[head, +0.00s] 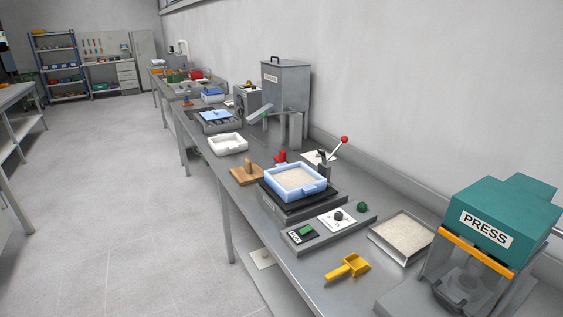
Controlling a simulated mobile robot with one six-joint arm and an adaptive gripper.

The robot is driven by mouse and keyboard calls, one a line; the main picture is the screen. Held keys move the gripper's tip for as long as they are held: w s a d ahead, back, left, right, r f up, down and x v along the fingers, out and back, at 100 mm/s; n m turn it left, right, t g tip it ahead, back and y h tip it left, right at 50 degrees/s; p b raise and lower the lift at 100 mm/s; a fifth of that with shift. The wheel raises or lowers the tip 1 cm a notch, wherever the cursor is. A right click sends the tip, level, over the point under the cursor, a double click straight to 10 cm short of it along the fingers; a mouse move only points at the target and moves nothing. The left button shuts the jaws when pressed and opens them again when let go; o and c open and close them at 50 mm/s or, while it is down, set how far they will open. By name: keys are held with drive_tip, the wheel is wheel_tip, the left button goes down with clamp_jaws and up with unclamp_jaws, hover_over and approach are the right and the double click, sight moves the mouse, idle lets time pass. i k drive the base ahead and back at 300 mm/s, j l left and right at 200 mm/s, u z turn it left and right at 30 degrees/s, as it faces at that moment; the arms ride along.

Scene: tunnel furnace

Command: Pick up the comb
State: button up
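I cannot make out a comb for certain in the head view. A flat wooden tool with an upright grip (247,173) lies near the front edge of the long bench, left of a blue-rimmed tray (296,193); whether it has teeth is too small to tell. My gripper is not in view.
The long grey bench (318,273) runs along the wall. It bears a yellow scoop (348,267), a metal tray of pale powder (403,237), a teal press (497,222), a white tray (228,144) and a grey hopper (286,86). The floor (110,190) to the left is clear.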

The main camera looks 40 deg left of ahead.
sight(282, 157)
drive_tip(key=u, duration=1.45)
